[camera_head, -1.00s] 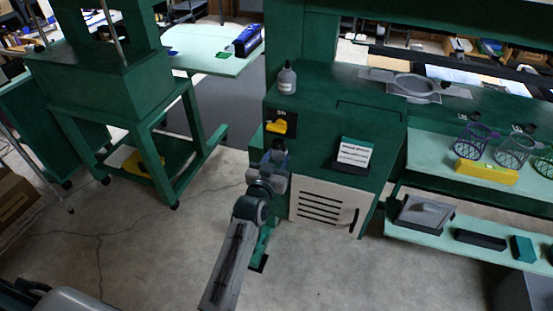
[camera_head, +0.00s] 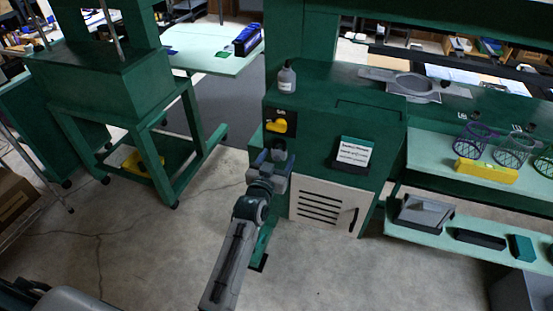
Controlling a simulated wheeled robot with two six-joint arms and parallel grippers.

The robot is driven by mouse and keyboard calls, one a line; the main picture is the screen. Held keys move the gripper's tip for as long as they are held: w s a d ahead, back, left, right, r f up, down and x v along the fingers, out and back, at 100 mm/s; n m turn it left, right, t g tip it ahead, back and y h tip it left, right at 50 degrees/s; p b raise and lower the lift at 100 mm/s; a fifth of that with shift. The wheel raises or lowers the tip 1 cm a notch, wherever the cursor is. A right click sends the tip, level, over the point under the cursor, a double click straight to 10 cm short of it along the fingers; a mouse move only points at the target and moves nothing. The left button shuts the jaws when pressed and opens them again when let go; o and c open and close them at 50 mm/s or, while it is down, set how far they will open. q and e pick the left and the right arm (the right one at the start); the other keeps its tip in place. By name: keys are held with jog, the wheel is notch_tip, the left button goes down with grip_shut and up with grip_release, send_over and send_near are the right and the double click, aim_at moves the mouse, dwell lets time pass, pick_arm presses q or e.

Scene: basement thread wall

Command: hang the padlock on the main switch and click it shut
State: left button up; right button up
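The main switch (camera_head: 278,122) is a dark plate with a yellow handle on the front left of the green machine cabinet. My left gripper (camera_head: 272,158) is just below the switch, in front of the cabinet face, apart from the yellow handle in the picture. A small dark and grey shape shows at its tip; I cannot tell whether it is the padlock or part of the gripper. Its fingers are too small and partly hidden to tell open from shut. The padlock is not clearly seen anywhere. My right gripper is not in view.
A bottle (camera_head: 286,78) stands on the cabinet top above the switch. A printed card (camera_head: 354,152) is on the cabinet front to the right, above a pale vented door (camera_head: 322,205). Shelves with a yellow block (camera_head: 486,172) are at right.

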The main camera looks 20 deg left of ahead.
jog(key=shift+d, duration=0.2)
pick_arm(q)
jog(key=shift+s, duration=0.2)
jog(key=s+b, duration=0.2)
jog(key=s, duration=0.9)
jog(key=s+a+f+g, duration=0.1)
jog(key=s+f+g, duration=0.25)
jog(key=f, duration=0.95)
jog(key=s+a+f+g, duration=0.15)
jog(key=s+f, duration=0.25)
jog(key=f, duration=0.9)
jog(key=s+a+f+g, duration=0.1)
jog(key=s+f+g, duration=0.3)
jog(key=f, duration=0.8)
jog(key=s+a+f+g, duration=0.2)
jog(key=s+f, duration=0.4)
jog(key=s, duration=0.4)
jog(key=s+a+f+g+y, duration=0.1)
jog(key=s+a+f+g, duration=0.2)
jog(key=s+f, duration=0.4)
jog(key=s+a+f+g, duration=0.2)
jog(key=s+f, duration=0.5)
jog(key=s, duration=0.7)
jog(key=shift+s+a+f+g, duration=0.2)
jog(key=shift+a+g, duration=0.1)
jog(key=shift+a, duration=0.4)
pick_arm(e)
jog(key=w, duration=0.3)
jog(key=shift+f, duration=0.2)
